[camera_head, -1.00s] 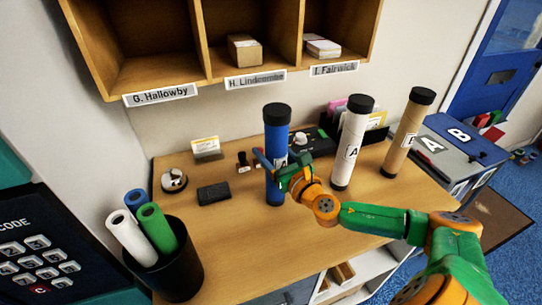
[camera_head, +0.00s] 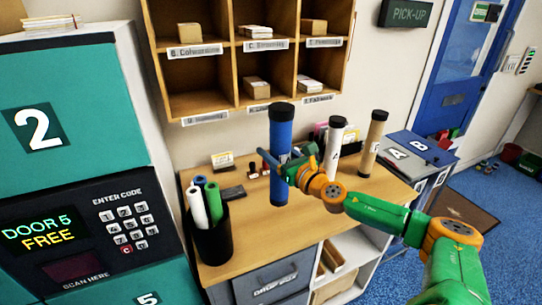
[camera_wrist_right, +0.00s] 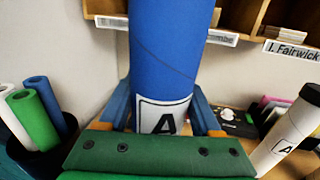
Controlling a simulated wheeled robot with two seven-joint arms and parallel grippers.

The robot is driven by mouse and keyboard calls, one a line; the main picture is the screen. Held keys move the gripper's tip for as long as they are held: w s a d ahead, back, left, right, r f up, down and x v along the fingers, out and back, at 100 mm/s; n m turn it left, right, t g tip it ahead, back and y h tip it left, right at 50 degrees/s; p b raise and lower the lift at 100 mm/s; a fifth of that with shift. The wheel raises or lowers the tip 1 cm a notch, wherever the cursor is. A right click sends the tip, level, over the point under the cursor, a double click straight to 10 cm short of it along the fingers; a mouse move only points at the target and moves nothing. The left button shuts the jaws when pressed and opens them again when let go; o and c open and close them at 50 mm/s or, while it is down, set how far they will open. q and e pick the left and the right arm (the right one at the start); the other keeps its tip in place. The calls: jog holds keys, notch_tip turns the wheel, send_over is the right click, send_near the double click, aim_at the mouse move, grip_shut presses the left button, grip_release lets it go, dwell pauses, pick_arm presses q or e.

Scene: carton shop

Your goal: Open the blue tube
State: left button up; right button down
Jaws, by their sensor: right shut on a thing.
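The blue tube (camera_head: 280,135) stands upright in the head view, with a black cap (camera_head: 282,110) on its top end. My right gripper (camera_head: 287,168) is shut on it around the middle, near its white A label. The tube appears raised above the desk and nearer to me than the other tubes. In the right wrist view the blue tube (camera_wrist_right: 172,50) fills the space between the two fingers, and its ends are out of frame. My left gripper is not in view.
A white tube (camera_head: 335,150) and a brown tube (camera_head: 373,145) stand on the desk (camera_head: 255,240) to the right. A black bin (camera_head: 213,240) with rolls is at the desk's left. Wooden pigeonholes (camera_head: 232,75) hang behind, and a teal locker (camera_head: 70,110) is at left.

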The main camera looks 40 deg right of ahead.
jog(key=shift+w+d+f, duration=0.55)
jog(key=shift+w+d, duration=0.1)
jog(key=shift+d, duration=0.2)
jog(key=c, duration=0.9)
grip_release()
jog(key=shift+s+a+r, duration=0.15)
jog(key=shift+a+r, duration=0.05)
grip_shut()
